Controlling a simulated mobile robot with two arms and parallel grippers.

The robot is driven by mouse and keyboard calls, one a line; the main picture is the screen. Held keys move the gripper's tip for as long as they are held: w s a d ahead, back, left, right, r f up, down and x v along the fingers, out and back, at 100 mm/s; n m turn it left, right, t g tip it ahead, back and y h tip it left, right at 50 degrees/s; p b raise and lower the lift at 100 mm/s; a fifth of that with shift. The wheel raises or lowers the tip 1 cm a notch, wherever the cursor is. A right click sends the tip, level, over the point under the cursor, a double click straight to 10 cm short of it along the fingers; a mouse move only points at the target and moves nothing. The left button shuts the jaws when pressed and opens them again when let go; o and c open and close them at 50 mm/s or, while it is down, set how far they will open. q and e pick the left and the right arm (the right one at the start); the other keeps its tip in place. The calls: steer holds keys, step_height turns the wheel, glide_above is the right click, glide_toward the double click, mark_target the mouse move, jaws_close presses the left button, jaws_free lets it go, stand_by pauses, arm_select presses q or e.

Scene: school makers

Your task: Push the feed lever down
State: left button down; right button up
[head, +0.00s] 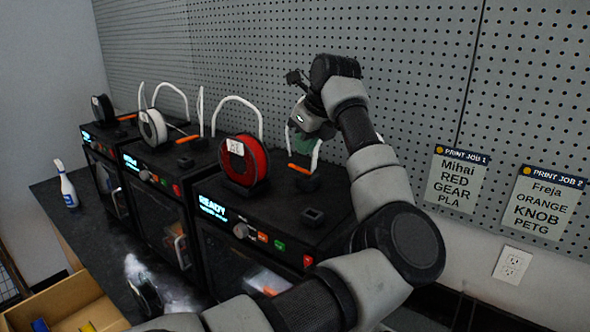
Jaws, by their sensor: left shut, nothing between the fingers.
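The nearest printer (278,222), a black box with a lit READY display (212,205), stands at the centre. Its orange feed lever (301,170) sits on the black feeder block (303,182) at the back right of its top. My left gripper (303,137) is shut and empty, just above the feeder block and lever. My own wrist and forearm pass to its right. I cannot tell whether its fingertips touch the lever. My right gripper is not in view.
A red filament spool (250,162) stands left of the lever. A white tube (316,155) rises close beside the gripper. Two more printers (150,180) stand to the left. A spray bottle (67,186) and wooden tray (75,298) are at far left. Pegboard (420,90) closes off the back.

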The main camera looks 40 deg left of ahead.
mark_target(300, 169)
arm_select(q)
steer(key=b+x, duration=0.1)
steer(key=x, duration=0.3)
steer(key=shift+d, duration=0.1)
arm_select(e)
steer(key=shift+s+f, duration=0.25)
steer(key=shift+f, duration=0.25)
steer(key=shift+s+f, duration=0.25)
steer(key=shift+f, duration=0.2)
arm_select(q)
steer(key=shift+f, duration=0.1)
